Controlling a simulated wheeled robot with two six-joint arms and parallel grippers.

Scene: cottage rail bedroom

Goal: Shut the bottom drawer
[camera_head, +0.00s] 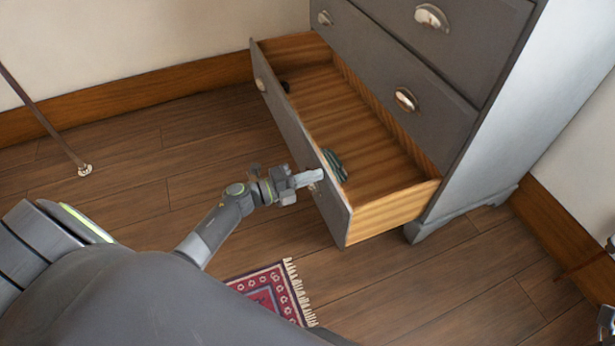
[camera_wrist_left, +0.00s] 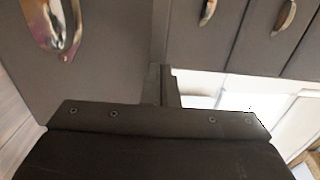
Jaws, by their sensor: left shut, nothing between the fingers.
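The grey bottom drawer (camera_head: 296,140) of the dresser is pulled well out, its wooden inside showing. A folded grey-green item (camera_head: 334,165) lies in it behind the front panel, and a small dark item (camera_head: 286,87) lies near its far end. My left gripper (camera_head: 312,177) is shut and empty, its tips at the outer face of the drawer front near the near handle. I cannot tell whether they touch. In the left wrist view, the drawer front (camera_wrist_left: 105,75) with a metal handle (camera_wrist_left: 60,25) fills the upper left, beside my fingers (camera_wrist_left: 163,88).
The grey dresser (camera_head: 440,85) has closed drawers above. A red fringed rug (camera_head: 268,292) lies on the wooden floor near my arm. A thin pole (camera_head: 45,120) stands at the left. The floor left of the drawer is clear.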

